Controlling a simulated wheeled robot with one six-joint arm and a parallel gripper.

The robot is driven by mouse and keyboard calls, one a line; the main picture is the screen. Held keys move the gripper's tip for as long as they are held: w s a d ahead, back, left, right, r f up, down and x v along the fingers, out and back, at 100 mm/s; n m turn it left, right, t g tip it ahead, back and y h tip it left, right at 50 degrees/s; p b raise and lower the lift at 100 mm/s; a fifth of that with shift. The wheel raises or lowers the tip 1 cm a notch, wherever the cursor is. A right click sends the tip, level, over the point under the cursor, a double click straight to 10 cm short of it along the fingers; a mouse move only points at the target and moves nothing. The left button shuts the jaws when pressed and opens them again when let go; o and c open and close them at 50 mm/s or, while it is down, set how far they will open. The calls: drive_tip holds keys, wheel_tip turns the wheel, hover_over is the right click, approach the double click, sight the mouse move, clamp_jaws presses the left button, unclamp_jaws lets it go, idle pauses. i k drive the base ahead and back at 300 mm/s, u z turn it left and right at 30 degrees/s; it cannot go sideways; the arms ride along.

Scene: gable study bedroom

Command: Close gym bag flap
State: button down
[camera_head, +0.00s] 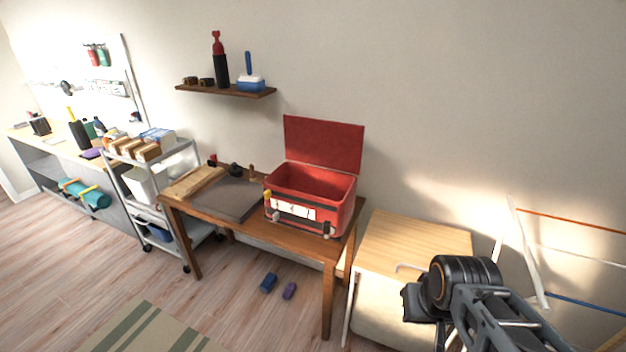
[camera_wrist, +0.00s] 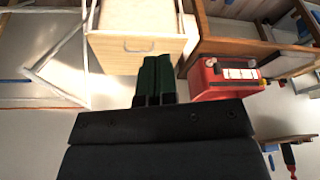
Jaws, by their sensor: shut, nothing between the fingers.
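The gym bag (camera_head: 343,213) is a red box-shaped bag on the right part of a wooden table. Its flap (camera_head: 322,143) stands upright at the back edge, so the bag is open and its red inside shows. A white label and dark trim are on its front. In the wrist view the bag (camera_wrist: 208,84) appears inverted, right of my gripper. My gripper (camera_wrist: 157,60) shows there as two dark green fingers held together, with nothing between them. It is apart from the bag, over by the light wooden cabinet. In the head view my arm is at lower right.
The wooden table (camera_head: 308,243) also bears a grey mat (camera_head: 226,197) and a wooden board. A light wooden cabinet (camera_head: 415,240) stands right of it. A cart (camera_head: 150,185) stands left. Two small blocks lie on the floor.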

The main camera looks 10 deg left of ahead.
sight(335, 146)
drive_tip(key=u, duration=0.9)
drive_tip(key=k, duration=1.15)
drive_tip(key=u, duration=1.15)
drive_tip(key=i, duration=2.5)
drive_tip(key=z, duration=1.15)
drive_tip(key=i, duration=0.95)
drive_tip(key=z, duration=1)
